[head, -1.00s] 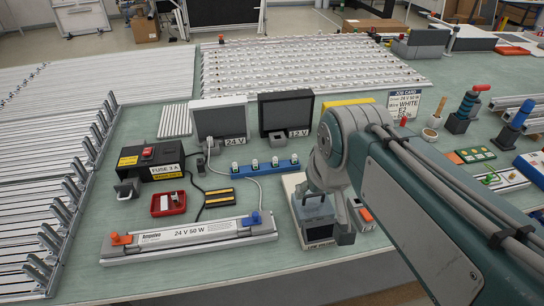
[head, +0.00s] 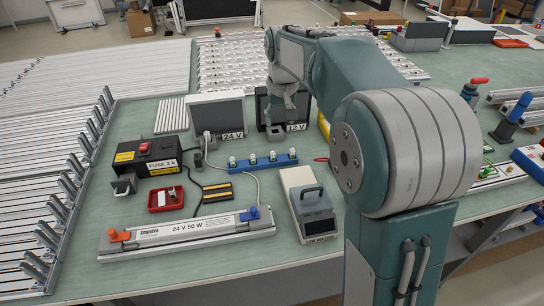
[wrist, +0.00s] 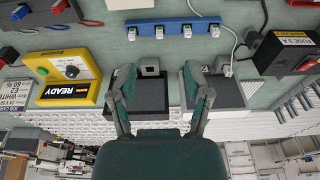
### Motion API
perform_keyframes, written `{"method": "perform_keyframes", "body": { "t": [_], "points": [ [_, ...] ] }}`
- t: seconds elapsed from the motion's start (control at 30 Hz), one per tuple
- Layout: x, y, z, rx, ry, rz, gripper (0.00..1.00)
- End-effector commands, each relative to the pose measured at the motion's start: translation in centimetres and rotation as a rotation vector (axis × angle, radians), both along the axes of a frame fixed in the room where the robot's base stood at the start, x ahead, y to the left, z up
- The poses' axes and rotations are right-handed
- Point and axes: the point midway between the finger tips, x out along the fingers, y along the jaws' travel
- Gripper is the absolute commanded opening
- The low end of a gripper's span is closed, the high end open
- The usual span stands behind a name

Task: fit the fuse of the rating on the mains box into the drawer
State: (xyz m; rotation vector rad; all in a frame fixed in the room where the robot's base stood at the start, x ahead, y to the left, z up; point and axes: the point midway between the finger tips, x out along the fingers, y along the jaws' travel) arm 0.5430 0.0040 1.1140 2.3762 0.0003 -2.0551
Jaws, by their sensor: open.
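The black mains box (head: 160,150) stands at the left of the bench, with a red switch and a label reading FUSE 3 A. It also shows upside down at the right of the wrist view (wrist: 285,55). A small grey drawer-like piece (head: 124,184) sits at its front left. A red tray (head: 166,199) in front holds small items too small to identify. A blue rail (head: 263,164) carries several small white-and-green pieces; I cannot tell whether they are fuses. My gripper (wrist: 163,88) is open and empty, fingers apart, above the 12 V unit at the back.
The 24 V (head: 216,113) and 12 V (head: 297,127) units stand behind the blue rail. A 24 V 50 W bar (head: 187,233) lies at the front. A grey handled device (head: 316,213) stands to its right. A yellow READY box (wrist: 68,92) shows in the wrist view.

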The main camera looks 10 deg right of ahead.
Motion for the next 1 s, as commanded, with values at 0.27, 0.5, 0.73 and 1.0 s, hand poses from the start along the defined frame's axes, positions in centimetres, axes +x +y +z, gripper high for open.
{"method": "perform_keyframes", "body": {
  "t": [0.27,0.5,0.73,1.0],
  "points": [
    [5.5,0.1,-4.3,0.000,0.073,0.000,0.63],
    [8.9,0.2,-8.2,-0.001,0.126,0.000,0.63],
    [10.0,0.2,-10.0,-0.001,0.146,0.000,0.63],
    [10.0,0.2,-14.0,-0.001,0.148,0.000,0.63]
  ]
}}
